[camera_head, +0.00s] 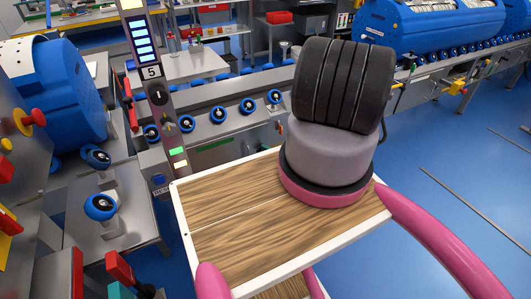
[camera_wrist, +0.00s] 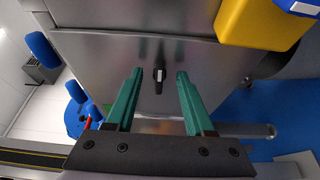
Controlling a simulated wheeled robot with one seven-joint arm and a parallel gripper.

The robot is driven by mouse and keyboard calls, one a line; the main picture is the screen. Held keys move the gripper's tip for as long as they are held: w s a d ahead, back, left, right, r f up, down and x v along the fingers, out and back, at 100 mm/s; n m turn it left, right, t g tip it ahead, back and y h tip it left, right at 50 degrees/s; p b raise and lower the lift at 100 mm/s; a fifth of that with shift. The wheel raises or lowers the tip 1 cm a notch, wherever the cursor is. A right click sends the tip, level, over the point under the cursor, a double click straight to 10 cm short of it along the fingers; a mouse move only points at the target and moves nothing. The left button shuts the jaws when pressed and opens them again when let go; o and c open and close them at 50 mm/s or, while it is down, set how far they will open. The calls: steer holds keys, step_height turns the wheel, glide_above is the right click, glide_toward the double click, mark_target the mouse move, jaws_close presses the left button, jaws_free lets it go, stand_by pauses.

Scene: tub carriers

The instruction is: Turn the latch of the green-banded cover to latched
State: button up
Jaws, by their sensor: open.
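My gripper (camera_wrist: 158,75) is open and empty, with its two teal fingers spread apart in the wrist view. A small black latch knob (camera_wrist: 160,79) with a pale mark sits on a grey metal face (camera_wrist: 100,60). In the picture it shows between the fingertips, with clear space on both sides; neither finger appears to touch it. The knob's long side runs up and down in the picture. I see no clear green band around this face; a small green patch (camera_wrist: 122,147) shows low on the left. I cannot tell which cover in the head view this is.
A grey post (camera_head: 155,95) with a blue display and a number 5 stands left of centre. Several blue round fittings (camera_head: 219,113) line the bench behind. A blue drum (camera_head: 60,90) is at left. A yellow block (camera_wrist: 255,22) sits at upper right. Blue floor at right is mostly open.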

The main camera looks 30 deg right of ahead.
steer(key=v, duration=1)
steer(key=shift+s+d, duration=0.1)
steer(key=shift+s, duration=0.05)
